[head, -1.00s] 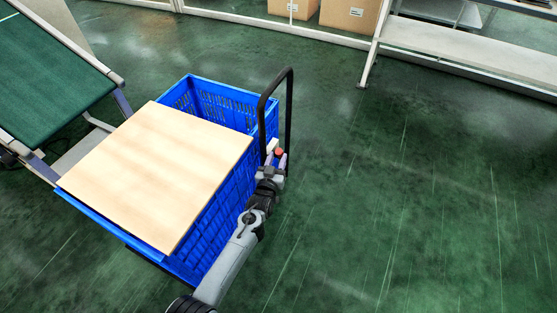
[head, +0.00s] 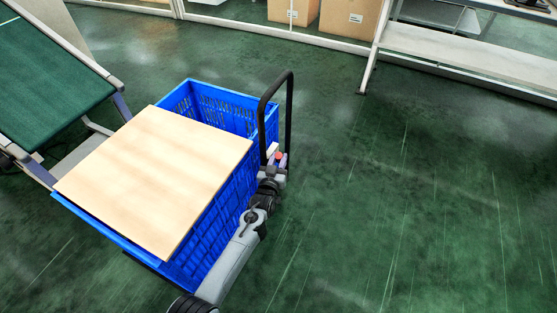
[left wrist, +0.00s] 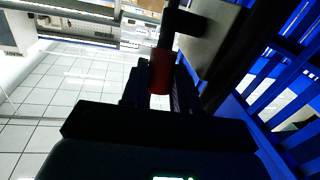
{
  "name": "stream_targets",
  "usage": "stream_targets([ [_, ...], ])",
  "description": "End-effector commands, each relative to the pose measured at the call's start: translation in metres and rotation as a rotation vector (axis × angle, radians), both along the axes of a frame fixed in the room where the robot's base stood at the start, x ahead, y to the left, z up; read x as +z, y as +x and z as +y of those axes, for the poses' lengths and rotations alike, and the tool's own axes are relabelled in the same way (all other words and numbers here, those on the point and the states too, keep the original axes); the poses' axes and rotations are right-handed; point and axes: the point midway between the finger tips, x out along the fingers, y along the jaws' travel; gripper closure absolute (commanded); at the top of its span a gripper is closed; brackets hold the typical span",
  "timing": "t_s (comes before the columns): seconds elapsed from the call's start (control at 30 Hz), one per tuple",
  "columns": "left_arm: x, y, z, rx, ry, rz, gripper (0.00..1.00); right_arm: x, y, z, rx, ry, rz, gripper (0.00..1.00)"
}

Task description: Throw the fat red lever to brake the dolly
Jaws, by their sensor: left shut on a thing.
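The dolly carries blue crates (head: 213,225) and has a black push handle (head: 289,110) at its right end. The fat red lever (head: 278,156) is small in the head view, beside the foot of the handle. In the left wrist view the red lever (left wrist: 160,72) stands between the fingers of my left gripper (left wrist: 160,90). In the head view my left gripper (head: 277,161) is at the lever, shut on it. Its fingers partly hide the lever. My right gripper is in neither view.
A pale wooden board (head: 155,180) lies across the crates. A green-topped conveyor (head: 45,75) stands at the left. Cardboard boxes (head: 349,18) and a grey bench (head: 465,50) are at the back. The green floor (head: 420,200) to the right is clear.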

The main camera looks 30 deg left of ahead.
Motion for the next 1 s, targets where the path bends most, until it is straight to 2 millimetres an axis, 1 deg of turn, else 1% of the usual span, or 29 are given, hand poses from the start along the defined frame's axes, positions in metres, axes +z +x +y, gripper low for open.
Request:
stream_targets([
  [0.07,0.000,0.000,0.000,0.000,0.000,0.001,1.00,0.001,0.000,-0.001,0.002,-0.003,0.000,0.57],
  [0.17,0.004,0.001,0.000,0.000,0.000,0.017,1.00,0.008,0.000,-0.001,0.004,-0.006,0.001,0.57],
  [0.33,0.014,0.007,0.000,0.000,0.000,0.104,1.00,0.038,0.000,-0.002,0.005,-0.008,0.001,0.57],
  [0.5,0.016,0.014,0.000,-0.001,0.000,0.232,1.00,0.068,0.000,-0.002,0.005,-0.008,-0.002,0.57],
  [0.6,0.016,0.018,0.001,0.001,0.000,0.302,1.00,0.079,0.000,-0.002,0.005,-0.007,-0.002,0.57],
  [0.73,0.012,0.021,0.001,0.001,-0.001,0.362,1.00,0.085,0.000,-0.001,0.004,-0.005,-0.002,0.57],
  [1.0,0.009,0.021,0.001,0.001,-0.001,0.375,1.00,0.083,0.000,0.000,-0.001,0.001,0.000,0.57],
])
